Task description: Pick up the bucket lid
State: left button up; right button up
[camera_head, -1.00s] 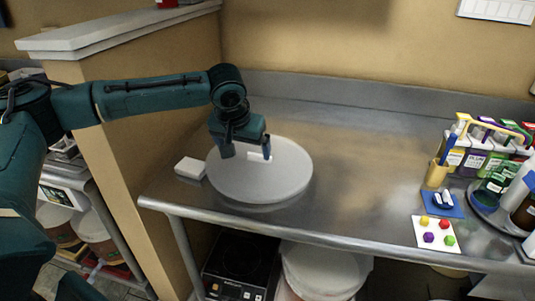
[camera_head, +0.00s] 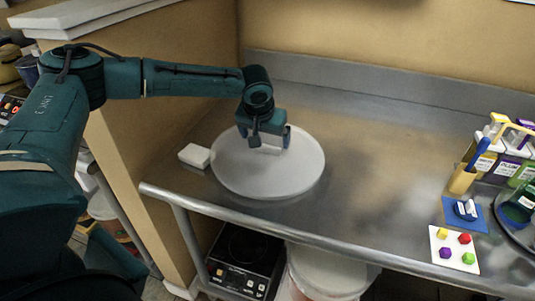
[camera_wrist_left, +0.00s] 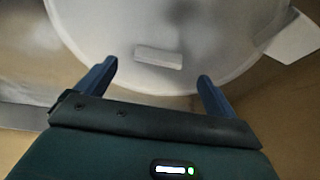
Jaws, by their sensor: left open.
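The bucket lid (camera_head: 262,180) is a large white disc lying flat on the steel counter. It has a small raised bar-shaped handle (camera_wrist_left: 158,59) near its middle, seen in the left wrist view. The lid also fills the top of that view (camera_wrist_left: 215,35). My left gripper (camera_head: 264,136) is over the far part of the lid. In the left wrist view its two blue fingers (camera_wrist_left: 155,72) are spread apart with nothing between them, and the handle is ahead of the fingertips. My right gripper is not in view.
A small white block (camera_head: 194,155) sits left of the lid. At the right are a card with coloured pieces (camera_head: 455,250), a blue pad (camera_head: 464,213), a pencil cup (camera_head: 461,180) and a tray with bottles. The counter (camera_head: 375,170) between is clear. A bucket (camera_head: 325,275) stands underneath.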

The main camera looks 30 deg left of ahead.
aim_at(267, 146)
pick_arm(q)
jog(key=x, duration=0.5)
jog(key=shift+w, duration=0.2)
jog(key=shift+c, duration=0.3)
jog(key=c, duration=1.2)
jog(key=shift+r, duration=0.2)
jog(key=shift+c, duration=0.5)
